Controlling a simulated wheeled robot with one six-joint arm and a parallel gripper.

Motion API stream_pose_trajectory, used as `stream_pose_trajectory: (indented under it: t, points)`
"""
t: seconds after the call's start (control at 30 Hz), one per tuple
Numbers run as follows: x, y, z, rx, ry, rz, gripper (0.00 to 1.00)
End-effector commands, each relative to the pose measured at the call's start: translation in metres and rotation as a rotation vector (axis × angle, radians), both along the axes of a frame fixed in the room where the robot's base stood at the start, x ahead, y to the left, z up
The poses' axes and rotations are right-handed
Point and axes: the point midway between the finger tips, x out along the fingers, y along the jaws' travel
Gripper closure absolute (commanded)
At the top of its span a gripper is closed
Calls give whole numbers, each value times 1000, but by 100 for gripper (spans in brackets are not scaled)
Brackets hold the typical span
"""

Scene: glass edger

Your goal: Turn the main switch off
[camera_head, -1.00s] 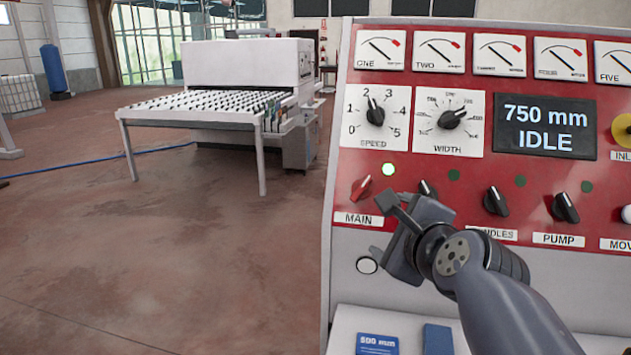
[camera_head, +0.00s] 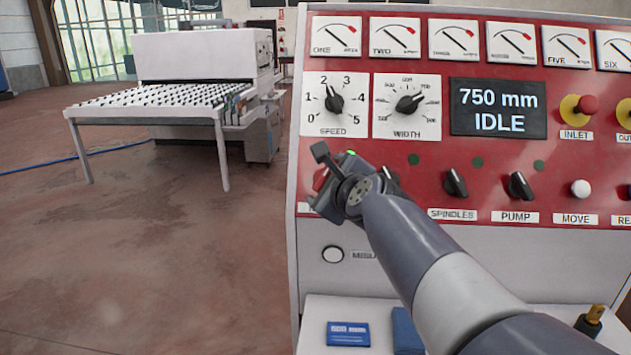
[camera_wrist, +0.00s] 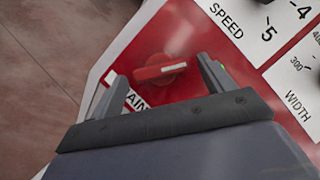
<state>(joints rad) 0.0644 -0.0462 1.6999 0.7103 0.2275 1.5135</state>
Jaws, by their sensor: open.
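The main switch (camera_wrist: 160,70) is a red rotary knob with a white pointer mark on the red panel. In the wrist view it sits between the two open fingers of my gripper (camera_wrist: 155,88), a little beyond them; I cannot tell whether they touch it. In the head view my gripper (camera_head: 328,178) covers most of the switch, and only a bit of its red (camera_head: 320,179) shows. The green lamp (camera_head: 351,153) above it is lit and partly hidden. The MAIN label (camera_wrist: 128,98) is partly covered by a finger.
The speed dial (camera_head: 334,104) and width dial (camera_head: 408,104) sit above my gripper. The spindles knob (camera_head: 455,183) and pump knob (camera_head: 519,186) are to the right. The display (camera_head: 498,108) reads 750 mm IDLE. Open floor lies left of the panel.

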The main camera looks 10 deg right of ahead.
Motion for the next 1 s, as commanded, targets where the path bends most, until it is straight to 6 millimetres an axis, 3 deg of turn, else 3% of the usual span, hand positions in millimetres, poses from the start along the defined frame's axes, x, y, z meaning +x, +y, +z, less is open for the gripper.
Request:
stream_pose_trajectory:
  t: [0.43,1.0]
  points:
    - [8,1,-2,-2,0,1,23]
    - [8,1,-2,-1,0,0,67]
